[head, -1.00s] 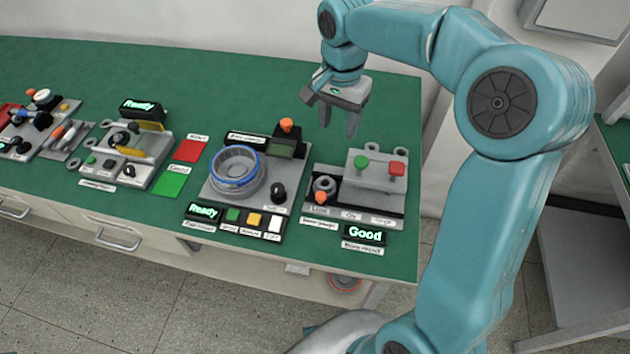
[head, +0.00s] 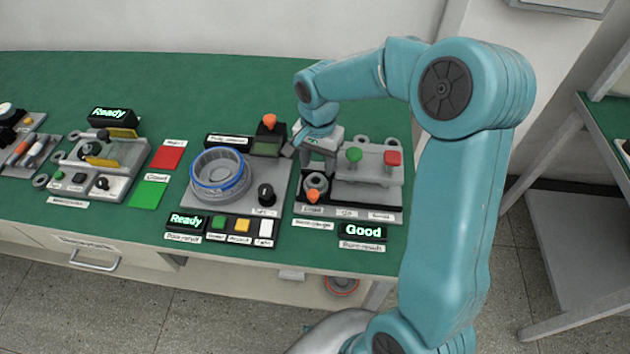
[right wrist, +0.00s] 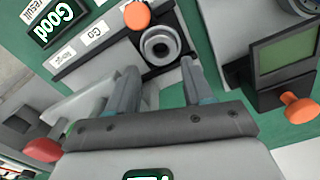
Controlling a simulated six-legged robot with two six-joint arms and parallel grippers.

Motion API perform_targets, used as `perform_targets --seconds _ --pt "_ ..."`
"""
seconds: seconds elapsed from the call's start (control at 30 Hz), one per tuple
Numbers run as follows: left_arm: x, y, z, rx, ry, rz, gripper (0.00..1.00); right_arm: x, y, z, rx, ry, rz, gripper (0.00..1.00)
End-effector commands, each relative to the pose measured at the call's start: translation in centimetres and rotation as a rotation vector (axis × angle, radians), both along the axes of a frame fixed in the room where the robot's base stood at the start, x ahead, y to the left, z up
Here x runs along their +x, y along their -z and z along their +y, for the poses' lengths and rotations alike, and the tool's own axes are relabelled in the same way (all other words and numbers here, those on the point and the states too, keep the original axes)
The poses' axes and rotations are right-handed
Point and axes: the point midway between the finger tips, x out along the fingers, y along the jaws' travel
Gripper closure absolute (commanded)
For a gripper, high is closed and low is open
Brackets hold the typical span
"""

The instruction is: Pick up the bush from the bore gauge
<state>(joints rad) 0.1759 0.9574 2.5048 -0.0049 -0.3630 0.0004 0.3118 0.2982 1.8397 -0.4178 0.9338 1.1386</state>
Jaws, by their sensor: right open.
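The bush (head: 316,181) is a small grey ring seated at the left end of the bore gauge (head: 368,175). In the right wrist view the bush (right wrist: 160,46) shows as a round ring with a dark bore, an orange knob beside it. My right gripper (head: 317,160) is open, pointing down just behind and above the bush. In the right wrist view its fingers (right wrist: 158,72) are apart and empty, with the bush a little beyond their tips. My left gripper is out of view.
The gauge's green button (head: 354,155) and red button (head: 392,158) stand right of my gripper. Its display (head: 363,231) reads Good. A round fixture with a blue ring (head: 220,176) stands to the left, near an orange knob (head: 269,121).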

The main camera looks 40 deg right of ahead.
Motion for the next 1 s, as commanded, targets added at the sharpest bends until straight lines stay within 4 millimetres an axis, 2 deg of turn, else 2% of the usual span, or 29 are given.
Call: perform_targets --seconds 0.27,0.57,0.6,0.7,1.0 --pt "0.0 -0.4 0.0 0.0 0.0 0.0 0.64 0.2 4.3 0.3 0.001 -0.001 0.005 0.49" --pt "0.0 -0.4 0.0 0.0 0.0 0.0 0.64 0.3 4.8 0.3 0.001 -0.001 0.001 0.49" --pt "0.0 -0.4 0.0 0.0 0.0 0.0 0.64 0.3 4.8 0.3 0.001 -0.001 0.001 0.62" --pt "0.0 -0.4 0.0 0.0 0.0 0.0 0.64 0.4 4.8 0.3 0.0 -0.001 0.002 0.93" --pt "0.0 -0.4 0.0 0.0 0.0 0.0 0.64 0.3 4.6 0.3 0.001 -0.001 0.001 0.93"
